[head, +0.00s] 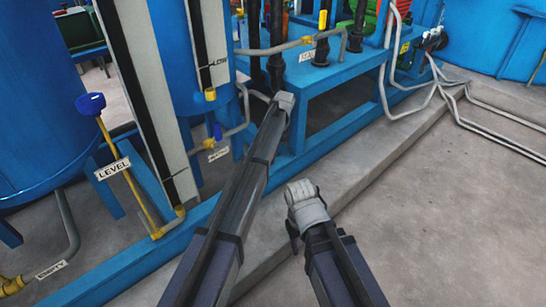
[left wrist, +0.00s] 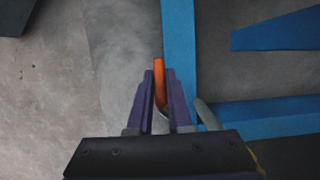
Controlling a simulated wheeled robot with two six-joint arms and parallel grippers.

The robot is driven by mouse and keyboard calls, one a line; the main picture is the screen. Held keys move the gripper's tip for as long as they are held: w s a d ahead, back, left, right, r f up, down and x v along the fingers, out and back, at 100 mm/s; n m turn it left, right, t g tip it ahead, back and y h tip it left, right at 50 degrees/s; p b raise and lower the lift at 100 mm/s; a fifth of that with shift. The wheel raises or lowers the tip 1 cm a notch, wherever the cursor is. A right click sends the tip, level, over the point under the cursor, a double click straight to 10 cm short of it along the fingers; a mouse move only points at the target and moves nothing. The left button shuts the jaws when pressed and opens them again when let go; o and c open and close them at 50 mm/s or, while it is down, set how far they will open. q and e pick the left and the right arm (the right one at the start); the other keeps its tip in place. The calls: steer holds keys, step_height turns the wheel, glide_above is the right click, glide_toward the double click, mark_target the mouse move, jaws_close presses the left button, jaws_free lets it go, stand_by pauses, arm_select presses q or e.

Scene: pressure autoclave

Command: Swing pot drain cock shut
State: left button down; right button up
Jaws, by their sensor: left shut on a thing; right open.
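In the left wrist view an orange lever (left wrist: 158,66) stands between the two purple fingers of my left gripper (left wrist: 160,78). The gripper is shut on the lever, near a blue frame beam on its right. The valve body below the lever is mostly hidden by the gripper, so I cannot tell how far the lever is turned. In the head view my left arm reaches up to the blue skid, and its fingers and the lever do not show. My right gripper (head: 305,196) is open and empty above the concrete step.
The blue skid frame (head: 106,270) runs along the left, with a LEVEL label (head: 112,168), a yellow-handled valve and an EMPTY label (head: 50,269) on pipes. Grey hoses (head: 482,130) cross the floor at right. The concrete floor (head: 440,230) at lower right is clear.

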arm_select(q)
steer(key=shift+s+a+r+g+y, duration=0.15)
steer(key=shift+r+g+y, duration=0.2)
steer(key=shift+g+y, duration=0.1)
steer(key=shift+s+a+r+g+y, duration=0.1)
steer(key=shift+r+g+y, duration=0.25)
steer(key=shift+g+y, duration=0.1)
steer(key=c, duration=0.8)
jaws_free()
steer(key=shift+c, duration=0.2)
steer(key=p+v, duration=0.6)
steer(key=v, duration=0.2)
steer(key=shift+s+p, duration=0.1)
steer(key=shift+p, duration=0.2)
steer(key=shift+a, duration=0.1)
